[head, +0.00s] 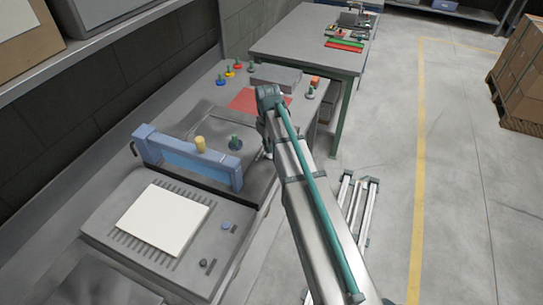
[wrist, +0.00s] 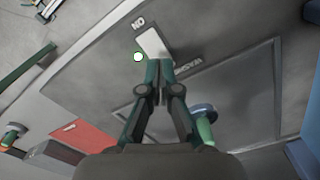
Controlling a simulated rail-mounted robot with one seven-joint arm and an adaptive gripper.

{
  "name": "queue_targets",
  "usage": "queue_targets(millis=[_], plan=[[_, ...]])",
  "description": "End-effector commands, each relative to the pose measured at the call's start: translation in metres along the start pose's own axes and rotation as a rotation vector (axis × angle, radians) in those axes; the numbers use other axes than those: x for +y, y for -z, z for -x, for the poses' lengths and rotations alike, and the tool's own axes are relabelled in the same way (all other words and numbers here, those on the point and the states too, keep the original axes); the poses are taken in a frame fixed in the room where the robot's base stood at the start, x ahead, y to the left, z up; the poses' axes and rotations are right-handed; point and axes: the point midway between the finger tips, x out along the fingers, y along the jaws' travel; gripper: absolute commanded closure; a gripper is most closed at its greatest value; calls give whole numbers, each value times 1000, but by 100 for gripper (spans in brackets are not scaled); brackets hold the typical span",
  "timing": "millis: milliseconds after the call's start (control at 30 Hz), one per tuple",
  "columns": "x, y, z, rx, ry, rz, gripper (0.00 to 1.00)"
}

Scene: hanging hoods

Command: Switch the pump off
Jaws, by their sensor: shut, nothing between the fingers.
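In the wrist view, a pale rocker-like switch (wrist: 152,43) sits on the grey panel beside a label reading "ON", upside down in this view. A small round indicator (wrist: 138,57) with a white-green glow is next to it. My gripper (wrist: 158,66) is shut and empty, with its fingertips right at the near end of the switch. I cannot tell whether they touch it. In the head view, my arm hides the switch and most of the gripper.
A green knob on a blue base (wrist: 204,122) stands close to my gripper. A red mat (head: 250,101) and several coloured knobs lie farther back.

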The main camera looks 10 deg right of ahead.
Motion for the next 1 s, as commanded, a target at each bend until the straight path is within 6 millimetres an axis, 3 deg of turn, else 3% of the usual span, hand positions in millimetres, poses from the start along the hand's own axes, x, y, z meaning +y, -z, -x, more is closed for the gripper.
queue_targets(millis=[1000], plan=[[0, 0, -12, 0, 0, 0, 100]])
